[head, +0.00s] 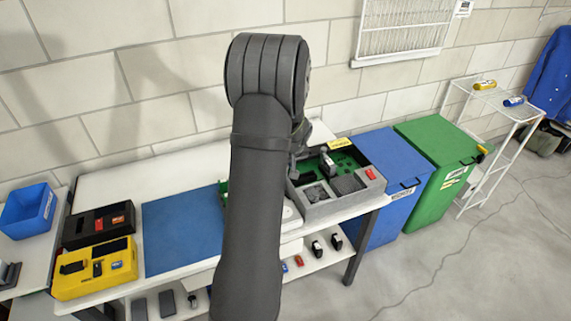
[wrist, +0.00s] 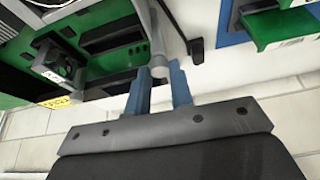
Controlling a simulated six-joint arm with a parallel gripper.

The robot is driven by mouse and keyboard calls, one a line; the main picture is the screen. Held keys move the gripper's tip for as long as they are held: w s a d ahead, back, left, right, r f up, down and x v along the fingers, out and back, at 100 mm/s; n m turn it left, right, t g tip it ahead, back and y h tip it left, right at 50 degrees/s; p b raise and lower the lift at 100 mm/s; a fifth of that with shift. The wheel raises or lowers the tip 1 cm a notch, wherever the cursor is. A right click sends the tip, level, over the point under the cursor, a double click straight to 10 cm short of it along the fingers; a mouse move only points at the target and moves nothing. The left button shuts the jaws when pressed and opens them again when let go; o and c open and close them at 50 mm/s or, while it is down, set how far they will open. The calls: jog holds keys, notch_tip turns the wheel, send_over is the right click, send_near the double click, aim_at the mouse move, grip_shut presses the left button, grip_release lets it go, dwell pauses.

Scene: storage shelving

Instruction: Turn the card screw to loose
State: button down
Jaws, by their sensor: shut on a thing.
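In the wrist view my gripper (wrist: 159,73) has its two blue fingers on either side of a small pale, round screw head (wrist: 158,60), shut on it. I take this for the card screw; its turn position cannot be told. It sits at the edge of an open case with a green circuit board (wrist: 118,62), beside a pale metal strip. In the head view the open grey case (head: 318,211) with a green board stands on the bench, right of my arm. My arm hides the gripper and the screw there.
A second green board (wrist: 270,28) is at the upper right. Left on the bench are a blue mat (head: 182,232), a black tray (head: 76,238) and a yellow tray (head: 75,290).

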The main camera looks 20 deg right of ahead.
jog(key=n, duration=0.2)
jog(key=n+y, duration=0.1)
jog(key=n, duration=0.1)
jog(key=shift+d+n+y, duration=0.2)
jog(key=shift+n+y, duration=0.1)
jog(key=shift+w+d+n+g+y, duration=0.1)
jog(key=shift+n+g+y, duration=0.25)
jog(key=shift+n, duration=0.8)
jog(key=shift+d+n+g+y, duration=0.1)
jog(key=shift+n+g+y, duration=0.25)
jog(key=shift+n, duration=0.8)
jog(key=c, duration=1.3)
grip_release()
jog(key=v, duration=1.7)
jog(key=shift+d+r, duration=0.1)
jog(key=shift+d, duration=0.05)
